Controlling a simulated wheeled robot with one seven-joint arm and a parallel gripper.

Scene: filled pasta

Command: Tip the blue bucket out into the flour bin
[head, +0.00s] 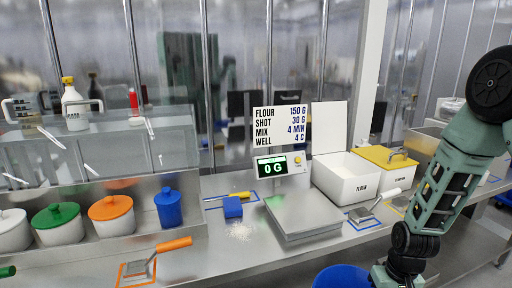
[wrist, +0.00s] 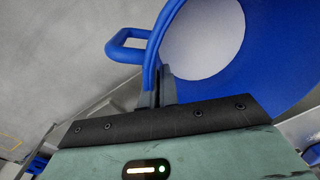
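The blue bucket (head: 342,277) shows at the bottom edge of the head view, low in front of the counter and mostly cut off. In the wrist view the bucket (wrist: 262,75) fills the upper right, with a side handle and a pale round surface inside. My gripper (wrist: 161,88) is shut on the bucket near its rim and handle; its fingertips are partly hidden. In the head view my wrist hangs just right of the bucket. The flour bin (head: 349,188) is a white box labelled FLOUR, with its white lid (head: 329,127) standing up behind it.
A scale (head: 303,213) reading 0 G stands left of the bin. A yellow-lidded bin (head: 385,157) is behind right. A white-handled scoop (head: 370,208) lies in front of the bin.

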